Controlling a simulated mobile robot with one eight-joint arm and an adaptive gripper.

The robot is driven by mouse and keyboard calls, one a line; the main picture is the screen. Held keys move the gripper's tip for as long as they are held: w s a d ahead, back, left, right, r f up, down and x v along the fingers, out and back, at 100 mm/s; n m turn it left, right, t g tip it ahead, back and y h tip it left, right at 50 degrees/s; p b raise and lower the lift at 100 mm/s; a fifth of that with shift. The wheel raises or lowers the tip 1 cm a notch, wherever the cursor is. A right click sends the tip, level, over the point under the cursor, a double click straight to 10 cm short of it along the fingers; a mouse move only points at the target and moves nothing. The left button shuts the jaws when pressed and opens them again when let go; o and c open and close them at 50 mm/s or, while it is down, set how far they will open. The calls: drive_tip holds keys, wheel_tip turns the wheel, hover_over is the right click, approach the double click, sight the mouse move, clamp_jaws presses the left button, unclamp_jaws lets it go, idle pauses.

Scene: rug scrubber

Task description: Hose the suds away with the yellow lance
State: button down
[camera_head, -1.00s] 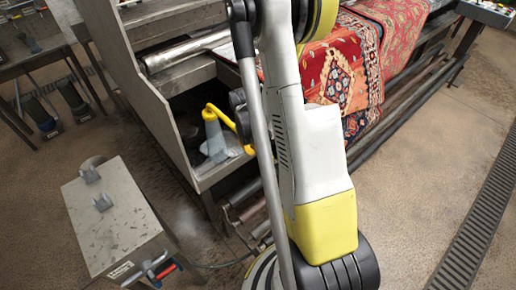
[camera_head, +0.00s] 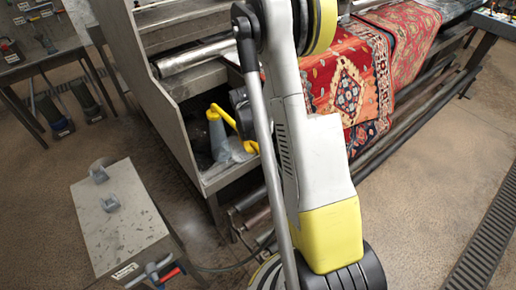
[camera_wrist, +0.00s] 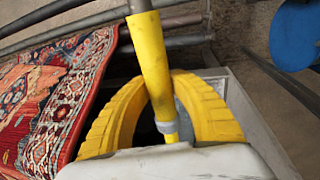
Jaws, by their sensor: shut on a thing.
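In the wrist view my gripper (camera_wrist: 160,85) has its two yellow ribbed fingers closed around the yellow lance (camera_wrist: 150,50). The lance runs up the picture between them, with a grey tube at its top end and a grey collar low down. The red patterned rug (camera_wrist: 45,100) is to the left of the fingers. In the head view the rug (camera_head: 347,90) hangs over the machine's side, partly behind my arm. I cannot make out suds on the visible rug.
The grey machine (camera_head: 160,115) has an open shelf holding a grey-blue bottle-like thing with a yellow top (camera_head: 218,135). A grey box (camera_head: 115,225) stands on the floor at left, near faint white haze. A drain grate (camera_head: 485,235) runs at right. A blue round thing (camera_wrist: 293,35) shows in the wrist view.

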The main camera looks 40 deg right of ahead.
drive_tip(key=shift+w+d, duration=0.1)
drive_tip(key=shift+w, duration=2)
